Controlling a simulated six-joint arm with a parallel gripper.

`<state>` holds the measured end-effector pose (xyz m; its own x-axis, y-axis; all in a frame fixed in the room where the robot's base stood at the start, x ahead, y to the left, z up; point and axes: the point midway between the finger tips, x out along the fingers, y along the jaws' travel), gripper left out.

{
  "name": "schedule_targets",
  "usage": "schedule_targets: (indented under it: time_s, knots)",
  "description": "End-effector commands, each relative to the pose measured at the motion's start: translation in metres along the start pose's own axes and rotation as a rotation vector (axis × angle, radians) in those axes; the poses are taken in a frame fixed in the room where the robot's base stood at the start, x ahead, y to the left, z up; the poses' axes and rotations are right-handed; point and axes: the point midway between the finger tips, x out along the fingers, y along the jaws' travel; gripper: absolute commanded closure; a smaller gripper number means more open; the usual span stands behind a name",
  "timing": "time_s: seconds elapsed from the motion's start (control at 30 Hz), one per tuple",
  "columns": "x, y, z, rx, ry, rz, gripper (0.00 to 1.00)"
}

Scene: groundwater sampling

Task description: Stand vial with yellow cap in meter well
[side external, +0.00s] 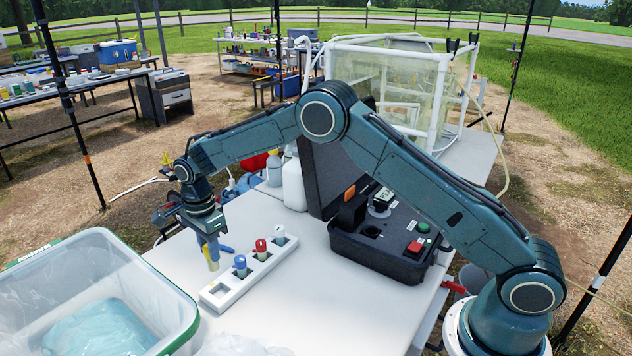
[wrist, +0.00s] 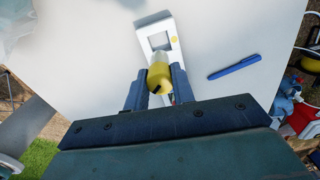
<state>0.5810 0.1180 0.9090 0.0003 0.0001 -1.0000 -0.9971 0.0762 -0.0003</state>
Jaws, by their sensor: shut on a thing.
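My gripper (side external: 210,248) is shut on the vial with the yellow cap (wrist: 159,74); its fingers stand on both sides of it in the wrist view. In the side view only a small yellowish part of the vial (side external: 213,266) shows below the fingers. The gripper is beside the white rack (side external: 218,294), on its far side; I cannot tell how high the vial is above the table. The meter (side external: 385,262) is a dark open case to the right of the rack. A dark round opening (side external: 371,231) shows in its top panel.
The rack holds vials with blue (side external: 240,262), red (side external: 261,246) and white (side external: 279,234) caps. An empty square slot (wrist: 159,41) shows in the wrist view. A blue pen (wrist: 234,67) lies on the table. A clear tub (side external: 150,290) stands at the left. The meter's raised lid (side external: 318,175) stands behind it.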

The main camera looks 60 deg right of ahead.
Motion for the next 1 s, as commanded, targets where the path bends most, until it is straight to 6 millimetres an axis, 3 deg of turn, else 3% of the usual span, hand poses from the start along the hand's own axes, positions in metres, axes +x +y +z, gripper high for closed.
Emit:
schedule_targets:
  time_s: [0.2, 0.5, 1.0]
  knots:
    - [-0.050, -0.001, 0.000, 0.000, -0.001, -0.005, 1.00]
    - [-0.093, -0.001, 0.000, 0.000, -0.001, -0.002, 1.00]
    - [-0.104, 0.000, 0.000, 0.000, 0.000, 0.000, 1.00]
